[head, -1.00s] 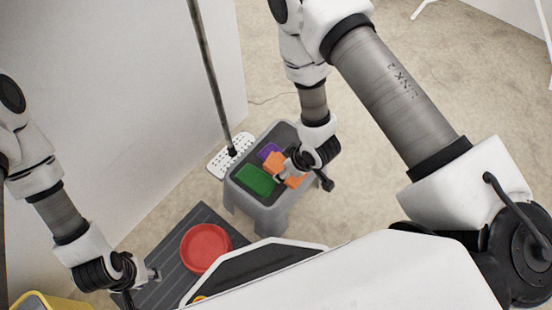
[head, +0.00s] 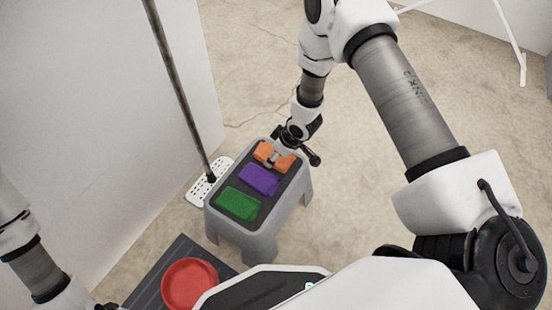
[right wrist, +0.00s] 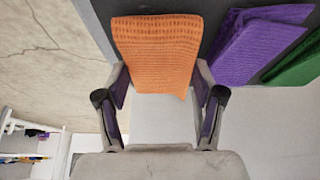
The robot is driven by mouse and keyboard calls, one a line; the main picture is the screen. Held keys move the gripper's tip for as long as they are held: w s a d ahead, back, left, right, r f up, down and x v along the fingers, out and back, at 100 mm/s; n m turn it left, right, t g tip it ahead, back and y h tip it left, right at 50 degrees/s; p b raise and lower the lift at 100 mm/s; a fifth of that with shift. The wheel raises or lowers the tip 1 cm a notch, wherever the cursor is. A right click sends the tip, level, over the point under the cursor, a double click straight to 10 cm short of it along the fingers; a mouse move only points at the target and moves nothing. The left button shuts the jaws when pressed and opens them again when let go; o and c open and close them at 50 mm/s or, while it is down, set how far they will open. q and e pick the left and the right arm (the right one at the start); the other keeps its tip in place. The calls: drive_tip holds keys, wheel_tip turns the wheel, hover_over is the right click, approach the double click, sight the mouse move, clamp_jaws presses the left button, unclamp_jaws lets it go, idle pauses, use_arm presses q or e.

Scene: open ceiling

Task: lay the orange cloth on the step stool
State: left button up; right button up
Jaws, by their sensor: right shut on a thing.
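The grey step stool (head: 238,237) has a dark top with an orange cloth (head: 262,150) at its far end. A purple cloth (head: 259,180) and a green cloth (head: 238,204) lie in a row nearer me. My right gripper (head: 272,160) is over the orange cloth and shut on it. In the right wrist view the orange cloth (right wrist: 155,50) runs out between the fingers of the right gripper (right wrist: 163,88), over or on the dark top; contact is hard to judge. Of my left arm only the links show at the lower left; its fingers are out of frame.
A red round dish (head: 190,284) sits on a dark ribbed mat (head: 150,290) in front of the stool. A mop with a white perforated head (head: 203,190) stands left of the stool, near a white wall (head: 90,130). The floor right of the stool is clear.

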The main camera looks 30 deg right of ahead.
drive_tip(key=shift+f, duration=0.35)
drive_tip(key=shift+c, duration=0.6)
drive_tip(key=shift+f, duration=0.15)
drive_tip(key=o, duration=1.1)
use_arm(q)
drive_tip(key=shift+f, duration=0.3)
use_arm(e)
drive_tip(key=p+v, duration=0.6)
drive_tip(key=v, duration=0.6)
use_arm(q)
wheel_tip(320, 180, up, 6)
drive_tip(key=shift+f, duration=0.1)
use_arm(e)
drive_tip(key=s+a+f+m+g, duration=0.1)
drive_tip(key=s+f+m, duration=0.1)
drive_tip(key=s, duration=0.5)
drive_tip(key=s+f+m+g+h, duration=0.1)
drive_tip(key=s+f+m, duration=0.1)
drive_tip(key=s, duration=0.6)
drive_tip(key=s+a+f+m+g+h, duration=0.1)
drive_tip(key=s+f+m, duration=0.1)
drive_tip(key=s, duration=0.6)
drive_tip(key=shift+s+a+f+m+g, duration=0.2)
drive_tip(key=shift+a+f+m+g, duration=0.1)
drive_tip(key=shift+a+f+g, duration=0.1)
